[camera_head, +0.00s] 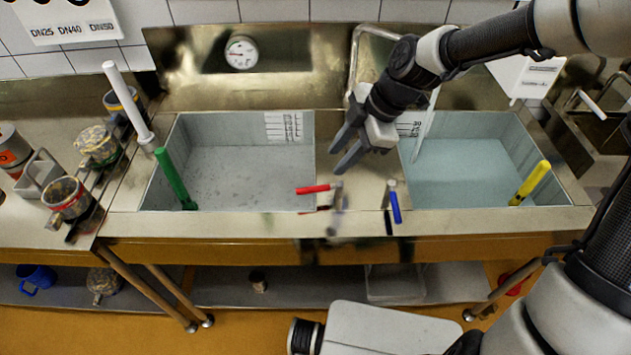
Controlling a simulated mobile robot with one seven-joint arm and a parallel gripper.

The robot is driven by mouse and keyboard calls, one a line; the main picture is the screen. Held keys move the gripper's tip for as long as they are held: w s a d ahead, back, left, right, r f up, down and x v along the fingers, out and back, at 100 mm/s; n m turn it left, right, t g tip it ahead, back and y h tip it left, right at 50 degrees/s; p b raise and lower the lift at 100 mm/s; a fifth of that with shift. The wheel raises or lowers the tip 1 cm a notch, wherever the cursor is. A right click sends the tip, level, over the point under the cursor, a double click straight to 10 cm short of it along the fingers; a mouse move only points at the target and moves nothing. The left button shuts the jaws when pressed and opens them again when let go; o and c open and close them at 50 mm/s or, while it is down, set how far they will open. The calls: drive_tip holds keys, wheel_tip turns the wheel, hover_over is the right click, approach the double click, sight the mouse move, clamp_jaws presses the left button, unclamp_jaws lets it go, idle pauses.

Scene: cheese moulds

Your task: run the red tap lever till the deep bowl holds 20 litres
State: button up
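The red tap lever (314,189) sticks out to the left from a fitting at the front of the divider between two sunk bowls. A blue lever (395,207) points towards the front beside it. The left bowl (240,165) looks grey and speckled. The right bowl (465,165) shows a pale blue, water-like surface. I cannot tell which is the deep one. A pale stream or tube (428,130) descends from the bent spout into the right bowl. My gripper (341,158) is open and empty, above and behind the red lever, apart from it.
Marked scales are on the left bowl's back wall (284,126) and the right bowl's (409,125); I cannot read their levels. A green handle (175,178) and a yellow handle (530,183) stand at the bowls' outer sides. Valves (99,145) crowd the left counter. A dial (241,53) hangs behind.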

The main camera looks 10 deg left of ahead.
sight(312, 188)
drive_tip(key=b+x, duration=0.1)
drive_tip(key=x, duration=1.2)
drive_tip(key=shift+r, duration=0.1)
clamp_jaws()
